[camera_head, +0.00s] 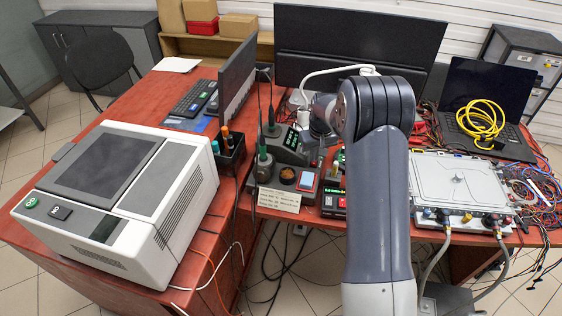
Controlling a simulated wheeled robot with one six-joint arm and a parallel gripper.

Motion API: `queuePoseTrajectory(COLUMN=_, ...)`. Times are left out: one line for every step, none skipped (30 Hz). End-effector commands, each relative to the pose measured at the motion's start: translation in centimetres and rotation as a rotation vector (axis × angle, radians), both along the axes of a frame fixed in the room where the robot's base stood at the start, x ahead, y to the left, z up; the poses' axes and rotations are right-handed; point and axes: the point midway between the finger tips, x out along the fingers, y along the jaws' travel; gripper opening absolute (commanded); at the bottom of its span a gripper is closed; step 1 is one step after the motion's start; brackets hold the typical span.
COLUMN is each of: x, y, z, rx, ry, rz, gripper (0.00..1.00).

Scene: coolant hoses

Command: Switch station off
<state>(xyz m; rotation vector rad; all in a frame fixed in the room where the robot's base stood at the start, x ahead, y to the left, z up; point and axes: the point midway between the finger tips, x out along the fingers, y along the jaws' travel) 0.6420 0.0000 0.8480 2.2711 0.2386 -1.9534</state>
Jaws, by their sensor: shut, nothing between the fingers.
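A dark soldering-type station (291,139) with a green lit display stands on the red desk, left of my arm. In front of it is a dark unit with a round brown knob or tray (287,176) and a small pale blue panel (307,180). To its right is a black and red box (334,202) with a green lit display. I cannot tell which of these is the station meant, and no power switch is clearly readable. My gripper (318,150) hangs from the wrist just over these units, shut and empty, small and partly hidden; contact is unclear.
A white and grey machine (130,195) with green and black buttons fills the left desk. A pen holder (228,155) and a paper label card (280,200) stand near the stations. Right are a silver case (458,180) with hoses, a laptop (487,95) and yellow cable. Monitors stand behind.

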Motion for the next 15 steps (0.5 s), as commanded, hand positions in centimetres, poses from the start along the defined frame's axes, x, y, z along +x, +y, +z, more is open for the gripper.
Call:
queuePoseTrajectory(x=-0.01, y=0.00, z=-0.16, rx=0.000, ry=0.000, rz=0.000, gripper=0.00)
queuePoseTrajectory(x=-0.01, y=0.00, z=-0.21, rx=0.000, ry=0.000, rz=0.000, gripper=0.00)
queuePoseTrajectory(x=-0.01, y=0.00, z=-0.27, rx=0.000, ry=0.000, rz=0.000, gripper=0.00)
queuePoseTrajectory(x=-0.01, y=0.00, z=-0.32, rx=0.000, ry=0.000, rz=0.000, gripper=0.00)
queuePoseTrajectory(x=-0.02, y=0.00, z=-0.36, rx=0.000, ry=0.000, rz=0.000, gripper=0.00)
queuePoseTrajectory(x=-0.02, y=0.00, z=-0.42, rx=0.000, ry=0.000, rz=0.000, gripper=0.00)
queuePoseTrajectory(x=-0.01, y=0.00, z=-0.47, rx=0.000, ry=0.000, rz=0.000, gripper=0.00)
queuePoseTrajectory(x=-0.01, y=0.00, z=-0.52, rx=0.000, ry=0.000, rz=0.000, gripper=0.00)
queuePoseTrajectory(x=-0.01, y=0.00, z=-0.57, rx=0.000, ry=0.000, rz=0.000, gripper=0.00)
queuePoseTrajectory(x=-0.01, y=0.00, z=-0.62, rx=0.000, ry=0.000, rz=0.000, gripper=0.00)
queuePoseTrajectory(x=-0.01, y=0.00, z=-0.66, rx=0.000, ry=0.000, rz=0.000, gripper=0.00)
queuePoseTrajectory(x=-0.01, y=0.00, z=-0.72, rx=0.000, ry=0.000, rz=0.000, gripper=0.00)
queuePoseTrajectory(x=-0.01, y=0.00, z=-0.77, rx=0.000, ry=0.000, rz=0.000, gripper=0.00)
queuePoseTrajectory(x=-0.01, y=0.00, z=-0.81, rx=0.000, ry=0.000, rz=0.000, gripper=0.00)
queuePoseTrajectory(x=-0.01, y=0.00, z=-0.87, rx=0.000, ry=0.000, rz=0.000, gripper=0.00)
